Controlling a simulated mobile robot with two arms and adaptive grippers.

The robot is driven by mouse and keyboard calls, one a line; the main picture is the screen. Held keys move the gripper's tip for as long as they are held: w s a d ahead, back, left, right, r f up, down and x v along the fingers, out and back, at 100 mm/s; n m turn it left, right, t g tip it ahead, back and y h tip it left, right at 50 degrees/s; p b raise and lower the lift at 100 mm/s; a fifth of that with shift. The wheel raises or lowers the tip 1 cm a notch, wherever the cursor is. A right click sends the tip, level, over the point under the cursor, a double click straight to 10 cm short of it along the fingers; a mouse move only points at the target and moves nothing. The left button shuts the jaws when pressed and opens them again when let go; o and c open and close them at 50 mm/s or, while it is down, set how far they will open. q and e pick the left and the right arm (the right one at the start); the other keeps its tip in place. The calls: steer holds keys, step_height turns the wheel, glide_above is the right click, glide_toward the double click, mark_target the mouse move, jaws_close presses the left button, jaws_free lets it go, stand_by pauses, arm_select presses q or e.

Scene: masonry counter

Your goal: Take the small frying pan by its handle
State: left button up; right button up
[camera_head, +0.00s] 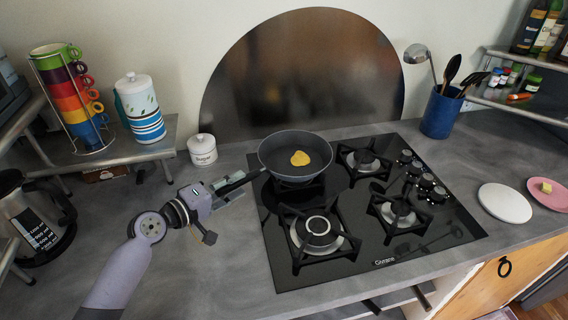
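The small frying pan (273,155) is dark grey and sits level over the back left burner of the black gas stove, with a yellow piece of food (300,158) in it. Its dark handle (251,177) points left and a little toward the front, past the stove's edge. My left gripper (231,189) is at the outer end of this handle, with its fingers on either side of it. The fingers hide part of the handle, and I cannot tell whether they press on it. My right gripper is not in view.
The black gas stove (345,262) has several burners with raised grates. A white sugar jar (202,150) stands behind my gripper. A kettle (35,215) and a shelf with stacked cups (75,105) are at left. A blue utensil holder (440,115) and white plate (504,203) are at right.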

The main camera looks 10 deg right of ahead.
arm_select(q)
jaws_close()
stand_by(0.7)
steer(key=shift+r, duration=0.15)
